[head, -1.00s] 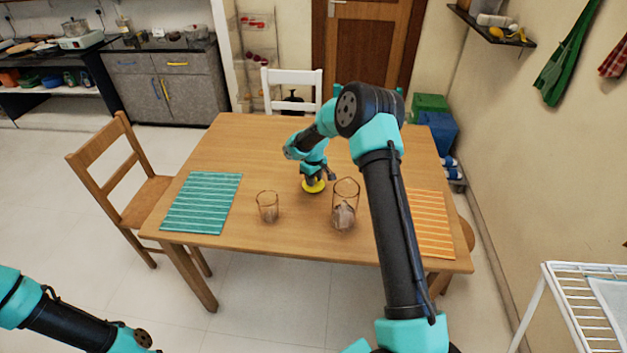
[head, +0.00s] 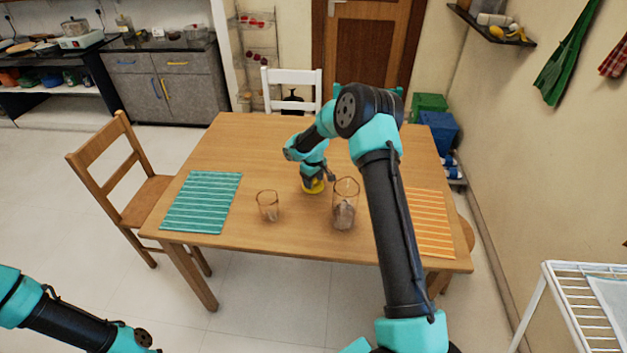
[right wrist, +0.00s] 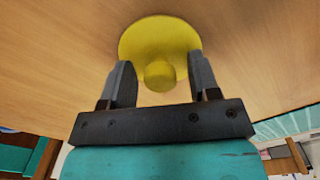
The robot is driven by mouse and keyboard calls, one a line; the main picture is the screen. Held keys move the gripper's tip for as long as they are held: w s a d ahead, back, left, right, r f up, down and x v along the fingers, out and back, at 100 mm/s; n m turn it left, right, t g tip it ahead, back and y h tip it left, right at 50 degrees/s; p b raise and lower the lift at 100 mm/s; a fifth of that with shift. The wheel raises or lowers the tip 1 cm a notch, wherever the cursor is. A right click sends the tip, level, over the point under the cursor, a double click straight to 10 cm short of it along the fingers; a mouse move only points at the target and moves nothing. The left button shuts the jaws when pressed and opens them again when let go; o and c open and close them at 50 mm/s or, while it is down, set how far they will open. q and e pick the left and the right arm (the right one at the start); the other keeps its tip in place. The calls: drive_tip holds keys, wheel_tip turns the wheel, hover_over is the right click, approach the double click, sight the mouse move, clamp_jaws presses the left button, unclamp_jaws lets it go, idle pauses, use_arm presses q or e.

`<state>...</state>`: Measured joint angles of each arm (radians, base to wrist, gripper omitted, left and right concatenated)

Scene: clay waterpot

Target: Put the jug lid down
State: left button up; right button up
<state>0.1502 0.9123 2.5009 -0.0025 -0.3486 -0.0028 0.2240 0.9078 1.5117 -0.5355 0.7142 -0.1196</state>
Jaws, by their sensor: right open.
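The yellow jug lid (head: 314,188) lies on the wooden table behind the two glass vessels. In the right wrist view the lid (right wrist: 159,38) is a yellow disc with a round knob. My right gripper (head: 315,181) is right above the lid. Its two fingers (right wrist: 160,77) are open, one on each side of the knob, with gaps showing between them and it. The clear jug (head: 344,212) stands uncovered just right of my right gripper, with something greyish inside. My left arm shows at the lower left, but its gripper is out of view.
A small glass (head: 268,206) stands left of the jug. A teal striped mat (head: 202,202) lies on the table's (head: 235,150) left and an orange striped mat (head: 430,222) on its right. The table's back left is clear.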

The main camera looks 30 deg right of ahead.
wheel_tip(320, 180, up, 12)
drive_tip(key=shift+r, duration=0.15)
idle(0.4)
idle(0.6)
